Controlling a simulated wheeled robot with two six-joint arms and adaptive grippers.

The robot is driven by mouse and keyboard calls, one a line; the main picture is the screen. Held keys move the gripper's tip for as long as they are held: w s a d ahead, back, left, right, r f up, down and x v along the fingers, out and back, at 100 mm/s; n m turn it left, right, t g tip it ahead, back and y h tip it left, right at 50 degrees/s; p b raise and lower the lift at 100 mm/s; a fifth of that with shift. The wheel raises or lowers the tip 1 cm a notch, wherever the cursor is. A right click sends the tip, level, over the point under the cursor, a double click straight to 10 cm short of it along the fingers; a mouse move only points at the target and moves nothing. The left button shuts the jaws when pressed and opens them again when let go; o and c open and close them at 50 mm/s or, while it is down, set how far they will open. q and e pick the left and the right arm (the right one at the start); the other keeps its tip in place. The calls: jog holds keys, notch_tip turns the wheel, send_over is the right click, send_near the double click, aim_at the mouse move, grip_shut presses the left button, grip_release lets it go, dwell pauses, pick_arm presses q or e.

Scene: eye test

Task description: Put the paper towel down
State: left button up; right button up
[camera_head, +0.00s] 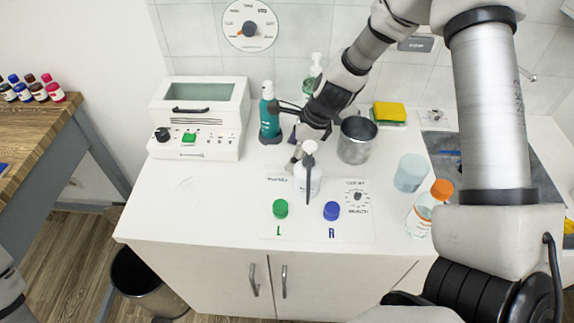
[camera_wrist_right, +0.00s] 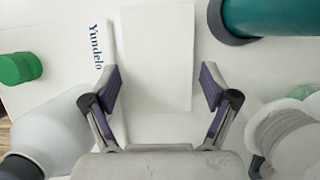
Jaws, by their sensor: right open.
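In the right wrist view a plain white rectangular sheet, which looks like the paper towel (camera_wrist_right: 157,55), lies flat on the white surface between and beyond my fingertips. My right gripper (camera_wrist_right: 160,92) is open, with its two purple-padded fingers spread apart to the left and right of the sheet. No contact between the fingers and the sheet shows. In the head view my right gripper (camera_head: 300,142) reaches down to the counter between the teal bottle (camera_head: 269,115) and the metal cup (camera_head: 358,141). I cannot make out the paper towel there. My left gripper is outside both views.
A white dispenser bottle (camera_head: 308,182) stands just in front of my right gripper. A white oven (camera_head: 200,122) is at left, a yellow sponge (camera_head: 390,112) behind the cup, an orange-capped jar (camera_head: 424,212) at right. The counter (camera_head: 200,213) is clear at front left.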

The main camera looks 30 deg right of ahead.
jog(key=shift+w+a+f, duration=0.1)
jog(key=shift+w+f, duration=0.05)
jog(key=c, duration=0.6)
